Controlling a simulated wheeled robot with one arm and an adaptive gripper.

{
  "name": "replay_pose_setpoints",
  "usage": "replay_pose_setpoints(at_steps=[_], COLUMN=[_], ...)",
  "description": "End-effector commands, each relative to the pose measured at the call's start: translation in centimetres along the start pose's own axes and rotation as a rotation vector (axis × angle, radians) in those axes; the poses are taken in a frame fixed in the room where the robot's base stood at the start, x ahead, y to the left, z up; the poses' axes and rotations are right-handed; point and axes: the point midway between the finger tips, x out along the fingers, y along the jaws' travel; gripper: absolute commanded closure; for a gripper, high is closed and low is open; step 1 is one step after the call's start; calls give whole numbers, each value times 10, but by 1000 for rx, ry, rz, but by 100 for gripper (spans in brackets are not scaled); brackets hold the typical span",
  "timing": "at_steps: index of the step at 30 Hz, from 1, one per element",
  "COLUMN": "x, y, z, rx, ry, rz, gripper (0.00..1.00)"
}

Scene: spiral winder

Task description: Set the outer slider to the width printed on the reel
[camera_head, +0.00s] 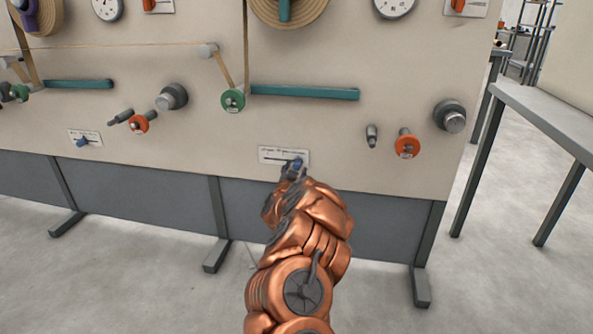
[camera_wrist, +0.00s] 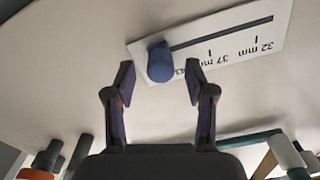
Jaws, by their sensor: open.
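A white scale plate (camera_head: 268,156) with a dark slot is on the beige panel. Its blue slider knob (camera_head: 298,164) is near the right end in the head view. In the wrist view the plate (camera_wrist: 225,40) reads 32 mm and 37 mm; a third mark, partly hidden by the knob (camera_wrist: 160,62), seems to begin with 43. My gripper (camera_head: 291,172) is at the plate. In the wrist view my gripper (camera_wrist: 160,78) is open, its fingertips on either side of the knob, with gaps.
Grey knobs (camera_head: 450,116) and a teal bar (camera_head: 305,92) stick out from the panel. A grey table (camera_head: 550,115) stands at right.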

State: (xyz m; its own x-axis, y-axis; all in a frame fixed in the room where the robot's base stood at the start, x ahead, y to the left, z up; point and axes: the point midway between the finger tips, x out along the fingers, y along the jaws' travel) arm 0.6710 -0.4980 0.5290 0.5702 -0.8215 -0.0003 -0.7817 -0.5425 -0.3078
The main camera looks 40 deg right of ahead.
Motion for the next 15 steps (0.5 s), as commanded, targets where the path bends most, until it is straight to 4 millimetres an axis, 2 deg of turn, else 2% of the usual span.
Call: replay_pose_setpoints(at_steps=[6, 15], x=[16, 23], y=[1, 0], z=[0, 0], rx=[-1, 1], ry=[3, 1], rz=[1, 0], gripper=[45, 45])
